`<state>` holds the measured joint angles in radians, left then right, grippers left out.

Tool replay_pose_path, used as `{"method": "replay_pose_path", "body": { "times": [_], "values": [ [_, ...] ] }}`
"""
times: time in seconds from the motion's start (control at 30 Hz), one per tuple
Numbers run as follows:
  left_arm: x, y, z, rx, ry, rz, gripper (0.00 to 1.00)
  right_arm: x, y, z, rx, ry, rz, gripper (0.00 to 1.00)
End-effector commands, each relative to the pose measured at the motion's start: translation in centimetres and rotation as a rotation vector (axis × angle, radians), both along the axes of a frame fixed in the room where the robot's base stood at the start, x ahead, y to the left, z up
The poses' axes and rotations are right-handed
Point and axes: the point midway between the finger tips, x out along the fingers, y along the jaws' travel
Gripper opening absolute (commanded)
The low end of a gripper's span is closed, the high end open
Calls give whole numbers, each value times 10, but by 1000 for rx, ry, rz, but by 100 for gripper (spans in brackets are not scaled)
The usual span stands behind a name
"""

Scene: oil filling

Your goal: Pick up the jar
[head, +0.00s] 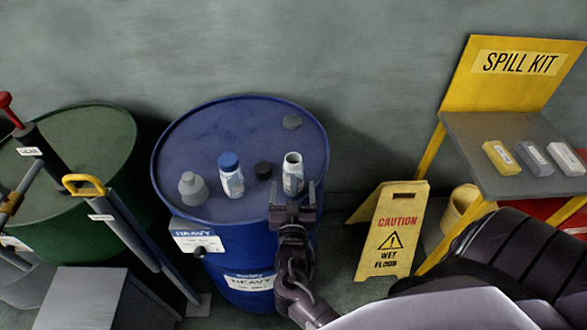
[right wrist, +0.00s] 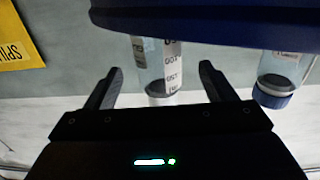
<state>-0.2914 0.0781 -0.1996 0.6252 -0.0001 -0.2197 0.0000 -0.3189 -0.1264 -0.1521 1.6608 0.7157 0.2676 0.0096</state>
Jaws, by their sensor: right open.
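An open, clear jar (head: 293,168) with a printed label stands upright on the blue drum (head: 213,143), near its front right. My right gripper (head: 292,192) is open just in front of it. In the right wrist view, which looks upside down, the jar (right wrist: 154,58) shows between the two spread fingers (right wrist: 160,68), with a gap on each side. A second jar (head: 231,178) with a blue cap stands to the left on the drum; it also shows in the right wrist view (right wrist: 285,68). My left gripper is out of view.
A dark cap (head: 263,170) lies between the jars. A grey funnel-like piece (head: 192,190) stands left. A green drum (head: 85,135) with hand pumps is farther left. A yellow caution sign (head: 391,230) and a spill kit stand (head: 480,135) are right.

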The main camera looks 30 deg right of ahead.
Motion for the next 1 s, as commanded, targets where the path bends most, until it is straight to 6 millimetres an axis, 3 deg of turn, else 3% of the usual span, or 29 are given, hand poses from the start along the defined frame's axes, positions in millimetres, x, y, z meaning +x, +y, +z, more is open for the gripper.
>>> {"method": "replay_pose_path", "body": {
  "times": [0.43,0.77,1.0],
  "values": [
    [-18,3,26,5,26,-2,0,50,-34,8,-1,0,1,77],
    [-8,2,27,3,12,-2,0,56,-40,5,1,-1,0,77],
    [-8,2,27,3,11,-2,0,56,-39,5,1,-1,0,48]
  ]
}}
